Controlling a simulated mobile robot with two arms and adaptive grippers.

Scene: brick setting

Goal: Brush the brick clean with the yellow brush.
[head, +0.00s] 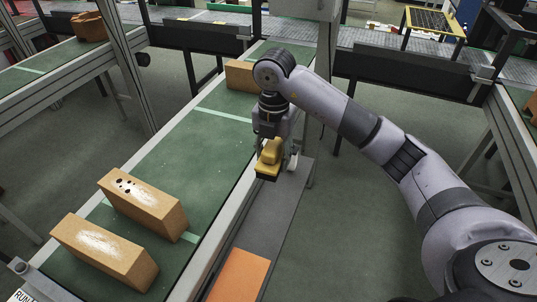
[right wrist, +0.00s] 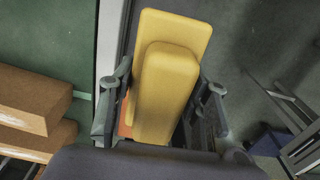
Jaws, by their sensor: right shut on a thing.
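My right gripper (head: 276,156) is shut on the yellow brush (head: 269,157) and holds it above the grey side ledge, right of the green belt. In the right wrist view the yellow brush (right wrist: 168,70) sits between the two fingers of the gripper (right wrist: 162,105); its bristles are mostly hidden below. A tan brick (head: 152,205) with a pale dusty patch and several dark spots stands on the belt at the lower left. A second tan brick (head: 105,252) with a whitish patch stands in front of it. The brush is apart from both bricks. My left gripper is not in view.
Another brick (head: 239,75) stands far along the green belt (head: 180,150), beside my right wrist. An orange pad (head: 240,274) lies on the grey ledge (head: 265,225). A metal post rises behind my arm. The belt between the near and far bricks is clear.

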